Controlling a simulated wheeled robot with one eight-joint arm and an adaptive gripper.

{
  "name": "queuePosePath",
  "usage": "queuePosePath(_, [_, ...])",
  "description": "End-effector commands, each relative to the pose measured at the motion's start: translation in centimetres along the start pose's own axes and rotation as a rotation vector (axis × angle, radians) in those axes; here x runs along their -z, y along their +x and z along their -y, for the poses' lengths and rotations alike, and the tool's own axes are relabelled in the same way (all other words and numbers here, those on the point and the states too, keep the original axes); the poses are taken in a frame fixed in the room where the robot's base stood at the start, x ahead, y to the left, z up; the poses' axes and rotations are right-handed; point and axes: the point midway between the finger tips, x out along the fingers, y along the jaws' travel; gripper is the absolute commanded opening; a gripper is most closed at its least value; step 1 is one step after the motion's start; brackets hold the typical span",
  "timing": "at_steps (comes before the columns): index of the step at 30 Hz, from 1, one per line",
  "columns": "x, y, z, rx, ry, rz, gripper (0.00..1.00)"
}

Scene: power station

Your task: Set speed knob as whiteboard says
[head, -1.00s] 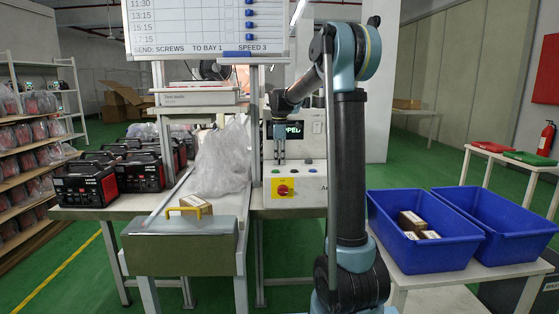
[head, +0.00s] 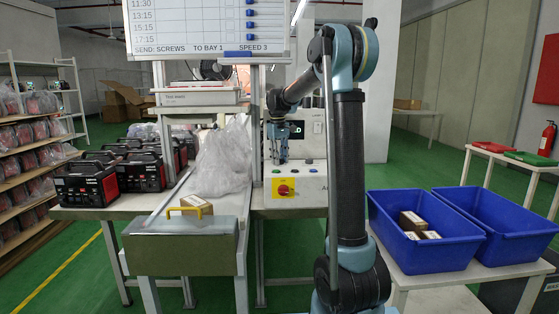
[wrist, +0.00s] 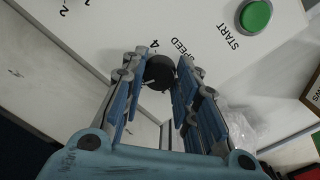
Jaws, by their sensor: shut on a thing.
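The whiteboard (head: 190,25) in the head view reads "SEND: SCREWS TO BAY 1 SPEED 3" on its bottom line. The black speed knob (wrist: 159,72) shows in the wrist view on a pale panel, beside the word SPEED and a "4" mark. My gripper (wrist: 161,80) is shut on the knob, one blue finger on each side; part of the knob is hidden. Its pointer setting is not clear. In the head view my gripper (head: 280,156) is at the control panel (head: 311,187), where the knob cannot be made out.
A green START button (wrist: 256,16) lies near the knob. The panel also has a red switch on yellow (head: 284,190) and a dark display (head: 296,130), partly covered by my arm. A plastic bag (head: 222,160) lies left; blue bins (head: 420,255) stand right.

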Motion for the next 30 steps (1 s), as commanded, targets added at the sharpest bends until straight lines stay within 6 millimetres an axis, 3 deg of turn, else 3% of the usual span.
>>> queuePosePath(18, [0.17, -0.03, -0.11, -0.002, 0.551, 0.031, 0.04])
queuePosePath(30, [0.19, -0.02, -0.06, -0.001, 0.736, 0.043, 0.04])
